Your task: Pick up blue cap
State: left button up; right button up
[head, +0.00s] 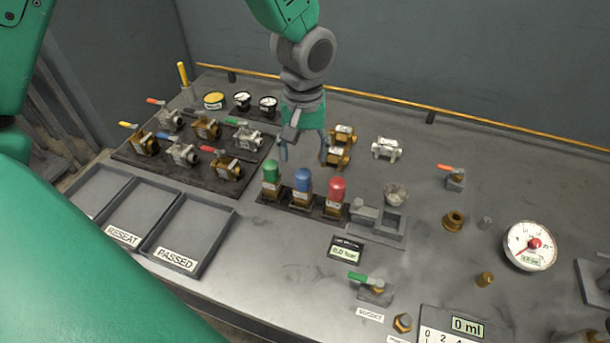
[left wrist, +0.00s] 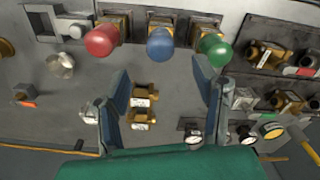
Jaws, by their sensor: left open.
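The blue cap (head: 303,180) sits on a brass valve body in the dark rack, between the green cap (head: 271,171) and the red cap (head: 337,189). In the left wrist view the blue cap (left wrist: 160,45) lies just beyond the fingertips, near the middle of the gap. My left gripper (head: 304,156) is open and empty, pointing down above and behind the rack, apart from the caps. Its two fingers (left wrist: 162,76) are spread wide. My right gripper is not in view.
A board of coloured-handle valves (head: 193,152) stands left of the rack. Brass fittings (head: 338,148) lie just behind it, and a grey fixture (head: 376,222) is close on the right. Trays (head: 190,236) are at the front left. A pressure gauge (head: 530,246) stands at the right.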

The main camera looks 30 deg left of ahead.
aim_at(303, 171)
pick_arm(q)
jog(key=shift+w+a+f, duration=0.1)
jog(key=shift+w+f, duration=0.05)
jog(key=shift+f, duration=0.45)
jog(key=shift+w+a+f, duration=0.1)
jog(key=shift+w+f, duration=0.05)
jog(key=shift+f, duration=0.45)
jog(key=f, duration=0.3)
jog(key=s+f, duration=0.1)
jog(key=shift+d+f, duration=0.25)
jog(key=shift+f, duration=0.05)
jog(key=shift+w+f, duration=0.15)
jog(key=shift+f, duration=0.2)
jog(key=shift+c, duration=0.4)
jog(key=c, duration=1.1)
